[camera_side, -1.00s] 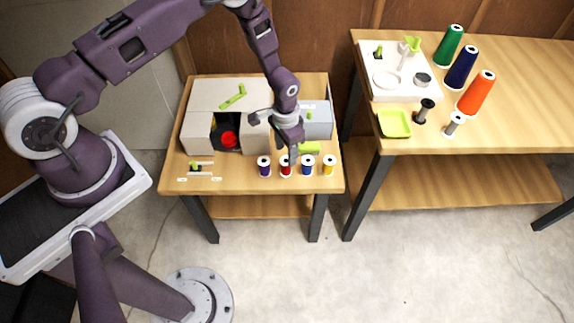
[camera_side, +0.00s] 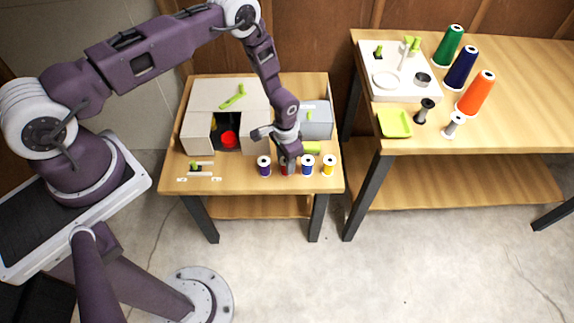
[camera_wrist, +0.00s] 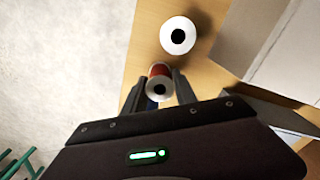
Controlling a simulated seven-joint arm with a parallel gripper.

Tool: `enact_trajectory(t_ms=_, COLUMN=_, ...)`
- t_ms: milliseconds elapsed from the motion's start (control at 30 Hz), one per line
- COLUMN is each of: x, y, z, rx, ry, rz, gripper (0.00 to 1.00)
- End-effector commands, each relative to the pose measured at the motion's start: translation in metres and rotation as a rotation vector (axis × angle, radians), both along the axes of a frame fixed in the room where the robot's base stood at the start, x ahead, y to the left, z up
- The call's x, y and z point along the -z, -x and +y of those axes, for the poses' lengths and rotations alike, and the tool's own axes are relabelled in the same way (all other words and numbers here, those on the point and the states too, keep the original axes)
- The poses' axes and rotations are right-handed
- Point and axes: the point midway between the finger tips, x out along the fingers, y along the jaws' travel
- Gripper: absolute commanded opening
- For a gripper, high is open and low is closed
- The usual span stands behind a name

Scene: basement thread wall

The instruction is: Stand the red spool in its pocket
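The red spool (camera_side: 283,169) stands in a row of small spools along the front of the small table, mostly hidden by my gripper in the side view. My gripper (camera_side: 289,169) is lowered over it, pointing down. In the wrist view the red spool (camera_wrist: 159,82) shows its white top and red thread between the two fingers of my gripper (camera_wrist: 160,92). The fingers stand apart, one on each side, very close to it; contact cannot be made out. I cannot tell which place is its pocket. A dark opening (camera_side: 216,133) in the pale cabinet holds a red round thing (camera_side: 228,139).
A purple spool (camera_side: 264,166) stands left of the red one; blue (camera_side: 308,165) and yellow (camera_side: 329,166) spools stand right. The pale cabinet (camera_side: 218,93) and a grey-blue box (camera_side: 317,122) stand behind. A larger table (camera_side: 525,100) with cones is at right.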

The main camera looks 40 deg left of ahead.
Motion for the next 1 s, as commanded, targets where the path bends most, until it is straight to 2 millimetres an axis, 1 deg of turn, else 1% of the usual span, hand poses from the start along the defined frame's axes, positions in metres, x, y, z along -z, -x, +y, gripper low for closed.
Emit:
enact_trajectory(t_ms=600, x=-0.045, y=0.000, z=0.000, rx=0.001, ry=0.000, rz=0.000, gripper=0.11)
enact_trajectory(t_ms=733, x=-0.050, y=0.000, z=0.000, rx=0.001, ry=0.000, rz=-0.001, gripper=0.11)
enact_trajectory(t_ms=1000, x=-0.051, y=0.000, z=0.000, rx=0.000, ry=0.000, rz=0.000, gripper=0.11)
